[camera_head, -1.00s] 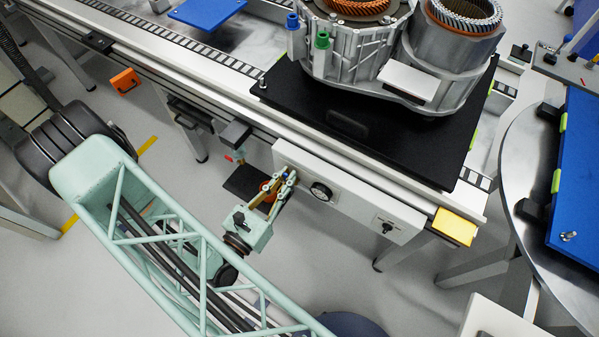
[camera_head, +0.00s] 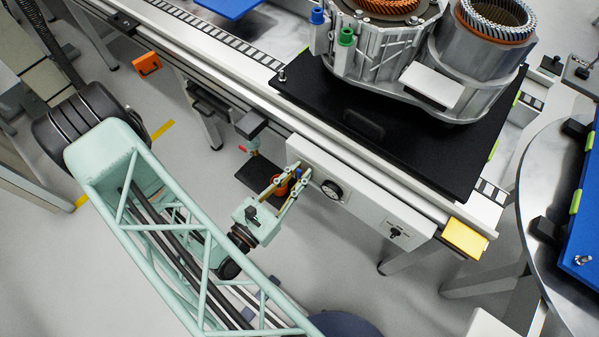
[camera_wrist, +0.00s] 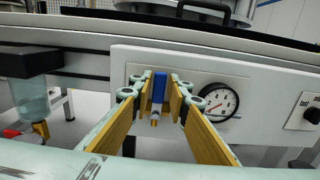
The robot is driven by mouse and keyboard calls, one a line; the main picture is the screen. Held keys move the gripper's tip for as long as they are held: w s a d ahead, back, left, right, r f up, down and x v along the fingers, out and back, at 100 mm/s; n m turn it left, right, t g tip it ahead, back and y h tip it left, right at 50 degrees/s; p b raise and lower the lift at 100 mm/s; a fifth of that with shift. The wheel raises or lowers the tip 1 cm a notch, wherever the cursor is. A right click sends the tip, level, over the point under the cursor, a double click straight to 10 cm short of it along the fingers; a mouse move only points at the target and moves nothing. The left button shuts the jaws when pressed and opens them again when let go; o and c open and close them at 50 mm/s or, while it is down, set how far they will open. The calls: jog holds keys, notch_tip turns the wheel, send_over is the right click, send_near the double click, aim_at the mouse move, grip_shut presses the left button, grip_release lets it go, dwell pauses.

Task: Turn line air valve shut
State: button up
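The line air valve shows in the wrist view as a blue lever (camera_wrist: 159,88) standing upright, with a brass fitting below it, on the front of a pale panel (camera_wrist: 245,75). In the head view only a bit of its blue (camera_head: 298,174) shows between the fingers. My gripper (camera_head: 301,170) reaches to the left end of the panel. In the wrist view my gripper (camera_wrist: 161,92) has one yellow-padded finger on each side of the lever. A gap shows beside the lever, so the fingers look open around it; contact on the left side cannot be told.
A round gauge (camera_head: 332,190) sits just right of the valve, and a black rotary switch (camera_head: 396,232) farther right. A filter unit with a red part (camera_wrist: 28,100) hangs to the left. The conveyor with the stator housing (camera_head: 378,45) lies above the panel.

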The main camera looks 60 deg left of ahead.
jog(key=shift+o, duration=1)
jog(key=shift+s, duration=0.2)
jog(key=shift+s+d, duration=0.1)
jog(key=shift+s, duration=0.3)
jog(key=v, duration=1)
jog(key=shift+s+d, duration=0.2)
jog(key=shift+s, duration=0.15)
dwell(0.4)
